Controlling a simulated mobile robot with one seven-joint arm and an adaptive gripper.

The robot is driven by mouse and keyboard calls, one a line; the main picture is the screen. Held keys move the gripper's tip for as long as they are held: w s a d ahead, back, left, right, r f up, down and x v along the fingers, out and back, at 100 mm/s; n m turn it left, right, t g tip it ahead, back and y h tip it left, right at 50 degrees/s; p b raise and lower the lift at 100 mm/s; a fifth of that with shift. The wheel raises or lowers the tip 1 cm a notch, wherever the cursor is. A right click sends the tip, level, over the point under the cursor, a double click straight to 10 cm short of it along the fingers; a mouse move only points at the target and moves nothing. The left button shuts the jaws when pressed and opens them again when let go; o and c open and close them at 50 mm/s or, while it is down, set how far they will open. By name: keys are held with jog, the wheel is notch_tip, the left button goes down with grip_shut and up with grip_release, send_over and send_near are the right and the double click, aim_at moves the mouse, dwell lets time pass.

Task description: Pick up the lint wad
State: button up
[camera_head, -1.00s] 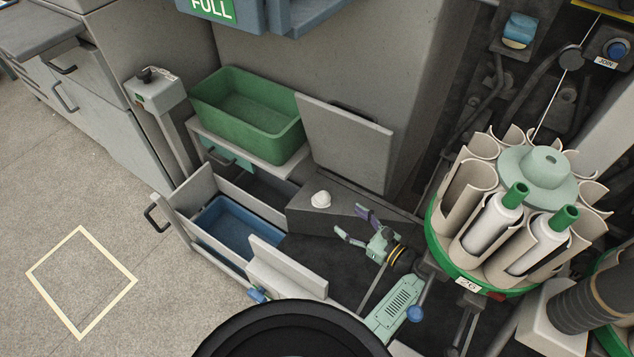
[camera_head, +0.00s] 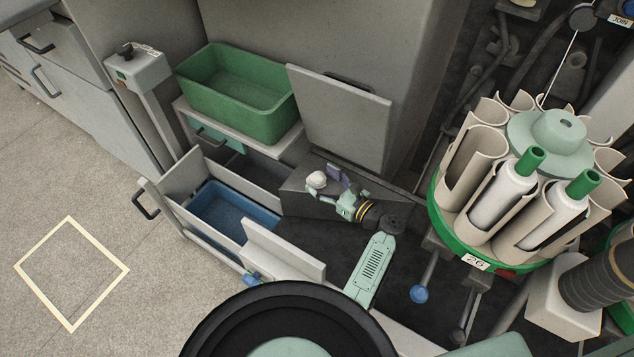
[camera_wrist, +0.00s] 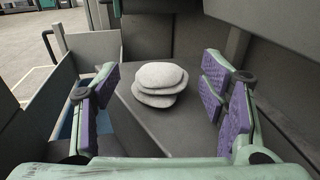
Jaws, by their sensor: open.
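The lint wad (camera_head: 316,180) is a small whitish, rounded lump on a dark grey ledge (camera_head: 300,201) beside the open drawer. In the wrist view the lint wad (camera_wrist: 159,83) looks like flattened layers stacked on one another, and it lies ahead between my fingers. My gripper (camera_head: 328,184) is open, with purple pads on pale green fingers. In the wrist view my gripper (camera_wrist: 160,97) has pads on both sides of the wad, with a visible gap on each side. Whether any finger touches it cannot be told from the head view.
An open drawer with a blue bin (camera_head: 233,211) lies left of the ledge. A green tub (camera_head: 240,95) stands on a shelf behind it. A raised grey panel (camera_head: 340,120) rises behind the wad.

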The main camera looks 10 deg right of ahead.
jog(key=shift+w, duration=0.15)
jog(key=c, duration=0.8)
jog(key=shift+c, duration=0.2)
jog(key=shift+a+r, duration=0.1)
